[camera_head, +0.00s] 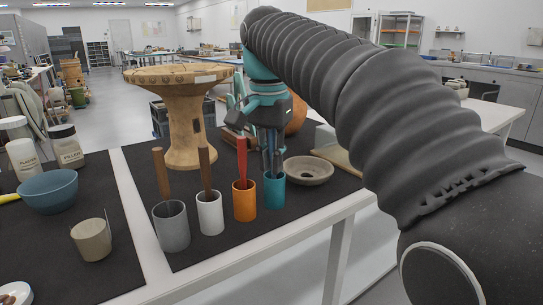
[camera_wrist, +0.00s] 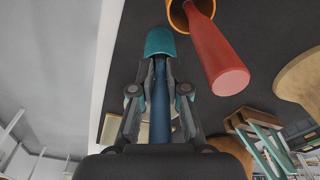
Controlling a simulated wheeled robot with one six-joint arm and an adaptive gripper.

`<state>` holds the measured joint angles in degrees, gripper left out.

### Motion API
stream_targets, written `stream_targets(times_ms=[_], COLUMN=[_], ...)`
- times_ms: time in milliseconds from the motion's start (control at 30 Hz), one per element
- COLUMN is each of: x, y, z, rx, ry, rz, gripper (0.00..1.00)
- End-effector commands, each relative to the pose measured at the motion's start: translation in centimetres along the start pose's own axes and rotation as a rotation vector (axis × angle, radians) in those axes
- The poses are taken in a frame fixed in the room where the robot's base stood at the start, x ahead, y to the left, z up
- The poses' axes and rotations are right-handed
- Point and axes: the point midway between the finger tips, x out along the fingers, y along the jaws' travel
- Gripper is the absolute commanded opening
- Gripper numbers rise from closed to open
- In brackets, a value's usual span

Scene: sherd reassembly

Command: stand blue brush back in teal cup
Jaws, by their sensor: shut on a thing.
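The teal cup (camera_head: 274,192) stands at the right end of a row of cups on the dark mat; it also shows in the wrist view (camera_wrist: 160,42). My gripper (camera_head: 270,130) is above it, pointing down. In the wrist view my gripper (camera_wrist: 159,92) is shut on the blue brush (camera_wrist: 161,112), which is roughly upright. The brush (camera_head: 269,158) runs down to the teal cup's mouth, and its lower end appears to be inside. How deep it sits is hidden.
The orange cup (camera_head: 244,203) with a red brush (camera_head: 242,158) stands close on the left. White (camera_head: 210,216) and grey (camera_head: 171,229) cups with brown handles are further left. A shallow bowl (camera_head: 309,171) sits to the right. A wooden stand (camera_head: 190,125) is behind.

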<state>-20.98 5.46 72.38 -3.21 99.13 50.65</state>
Motion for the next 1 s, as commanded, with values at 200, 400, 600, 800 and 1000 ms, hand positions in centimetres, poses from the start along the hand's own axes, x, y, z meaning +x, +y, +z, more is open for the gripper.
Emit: stream_targets(times_ms=[200,400,600,800,1000], x=[0.2,0.2,0.2,0.2,-1.2], y=[0.0,0.0,0.0,0.0,-0.1], z=[0.0,0.0,0.0,0.0,0.0], rx=[0.000,0.000,0.000,0.000,0.000], ry=[0.000,0.000,0.000,0.000,0.002], rz=[0.000,0.000,0.000,0.000,-0.002], gripper=[0.00,0.17,0.44,0.44,0.44])
